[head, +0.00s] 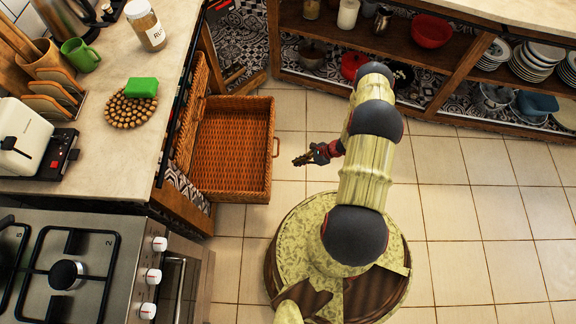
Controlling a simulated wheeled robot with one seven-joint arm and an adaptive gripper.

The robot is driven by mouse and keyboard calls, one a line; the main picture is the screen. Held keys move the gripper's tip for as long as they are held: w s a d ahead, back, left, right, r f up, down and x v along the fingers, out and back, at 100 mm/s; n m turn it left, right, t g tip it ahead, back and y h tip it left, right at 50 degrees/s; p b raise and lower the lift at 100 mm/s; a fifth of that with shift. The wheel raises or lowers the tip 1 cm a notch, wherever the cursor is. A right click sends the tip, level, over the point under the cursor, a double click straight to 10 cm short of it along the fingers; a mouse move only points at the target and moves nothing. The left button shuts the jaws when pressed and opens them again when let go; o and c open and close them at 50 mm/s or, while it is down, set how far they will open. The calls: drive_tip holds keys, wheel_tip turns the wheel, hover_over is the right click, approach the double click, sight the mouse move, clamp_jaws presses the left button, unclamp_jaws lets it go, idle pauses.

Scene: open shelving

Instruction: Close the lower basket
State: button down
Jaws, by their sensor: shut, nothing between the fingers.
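The lower basket (232,122) is a brown wicker drawer pulled well out from the wooden counter unit at the left. It looks empty, and a small handle (277,147) sits on its right-hand front face. My gripper (298,160) is shut and empty. It is a little to the right of the basket's front, close to the handle; I cannot tell whether they touch. Another wicker basket (193,90) shows as a narrow strip at the counter's edge, and most of it is hidden.
The stove (120,270) stands at the lower left, below the basket. The counter (110,130) holds a green mug, a toaster and a green sponge. Open shelving (450,70) with dishes runs along the back. The tiled floor (480,200) at right is clear.

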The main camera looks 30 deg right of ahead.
drive_tip(key=w+a+f+b, duration=0.4)
drive_tip(key=w+a+f, duration=0.1)
drive_tip(key=a, duration=0.3)
drive_tip(key=shift+b+x, duration=0.3)
drive_tip(key=shift+x, duration=0.5)
drive_tip(key=shift+d, duration=0.1)
